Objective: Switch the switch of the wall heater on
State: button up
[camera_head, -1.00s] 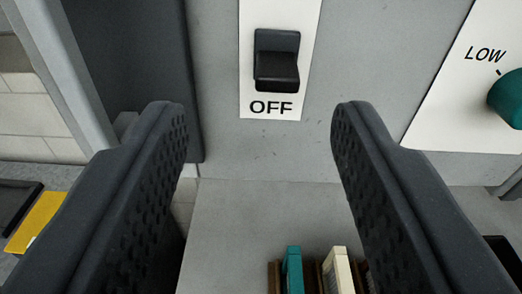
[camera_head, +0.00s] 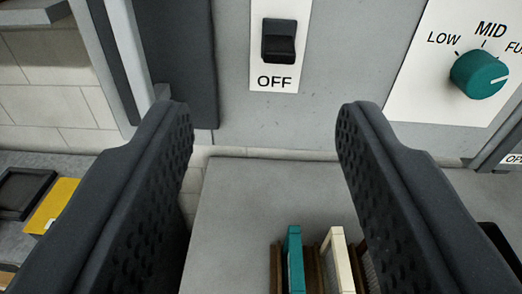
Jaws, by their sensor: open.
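The wall heater (camera_head: 300,120) is a grey panel facing me. Its black rocker switch (camera_head: 279,41) sits on a white plate (camera_head: 258,60) near the top centre, with the word OFF printed below it. The rocker's lower part stands out towards me. My gripper (camera_head: 265,112) is open and empty. Its two dark textured fingers stand to the left and right in the foreground, and the switch shows above and between their tips, not touched by them.
A teal knob (camera_head: 478,73) marked LOW, MID and a cut-off third word is on the right. Below is a grey surface (camera_head: 240,210) with a teal item (camera_head: 294,260) and a cream item (camera_head: 336,262) in a brown rack. A yellow item (camera_head: 52,205) lies at left.

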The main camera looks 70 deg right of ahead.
jog(key=shift+v, duration=1)
jog(key=shift+s+a+r, duration=0.1)
jog(key=shift+a, duration=0.05)
jog(key=f+b+v, duration=0.1)
jog(key=v, duration=1.2)
jog(key=shift+a+r, duration=0.25)
jog(key=shift+r, duration=0.3)
jog(key=b, duration=0.6)
send_near(278, 64)
jog(key=shift+m+h, duration=0.4)
jog(key=p+x, duration=0.2)
jog(key=x, duration=0.1)
jog(key=p+x, duration=0.1)
jog(key=x, duration=0.2)
jog(key=p+x, duration=0.2)
jog(key=x, duration=0.1)
jog(key=shift+d+f+p, duration=0.15)
jog(key=shift+f+p, duration=0.15)
jog(key=shift+p, duration=0.05)
